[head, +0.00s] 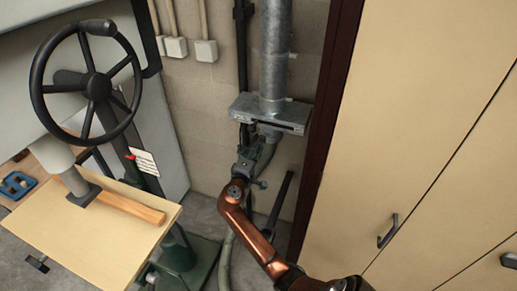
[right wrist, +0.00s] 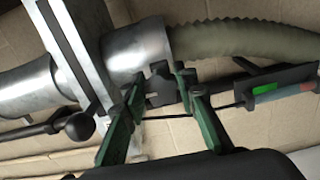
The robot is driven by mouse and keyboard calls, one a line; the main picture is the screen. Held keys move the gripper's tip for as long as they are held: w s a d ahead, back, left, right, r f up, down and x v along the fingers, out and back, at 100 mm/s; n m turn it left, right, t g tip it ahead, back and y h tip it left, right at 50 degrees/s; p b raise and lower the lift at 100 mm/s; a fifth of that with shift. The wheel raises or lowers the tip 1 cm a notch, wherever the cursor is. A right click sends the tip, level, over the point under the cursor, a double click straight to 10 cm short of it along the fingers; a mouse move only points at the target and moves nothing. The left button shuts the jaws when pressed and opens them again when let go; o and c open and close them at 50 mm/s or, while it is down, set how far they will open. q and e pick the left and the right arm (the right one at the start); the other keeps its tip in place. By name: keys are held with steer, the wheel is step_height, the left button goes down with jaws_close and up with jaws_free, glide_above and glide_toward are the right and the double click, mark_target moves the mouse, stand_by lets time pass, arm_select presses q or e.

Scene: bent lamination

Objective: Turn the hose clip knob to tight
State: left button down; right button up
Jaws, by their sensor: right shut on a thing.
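The hose clip knob (right wrist: 158,92) is small and dark in the right wrist view, just below the end of a metal pipe collar (right wrist: 136,52). A ribbed grey-green hose (right wrist: 240,38) runs from that collar to the right. My right gripper (right wrist: 160,80) has its two green fingers on either side of the knob and is shut on it. In the head view my right gripper (head: 243,165) is below the grey duct box, and it hides the knob there. My left gripper is not in view.
A dark plate with a green patch (right wrist: 265,90) and a reddish end lies right of the knob. A ball-ended lever (right wrist: 78,126) is at left. The head view shows a duct box (head: 268,112), a cabinet (head: 430,130), and a handwheel machine (head: 98,86).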

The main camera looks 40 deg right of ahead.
steer(key=shift+f, duration=0.15)
steer(key=o, duration=1.2)
steer(key=shift+a, duration=0.1)
steer(key=v, duration=1.2)
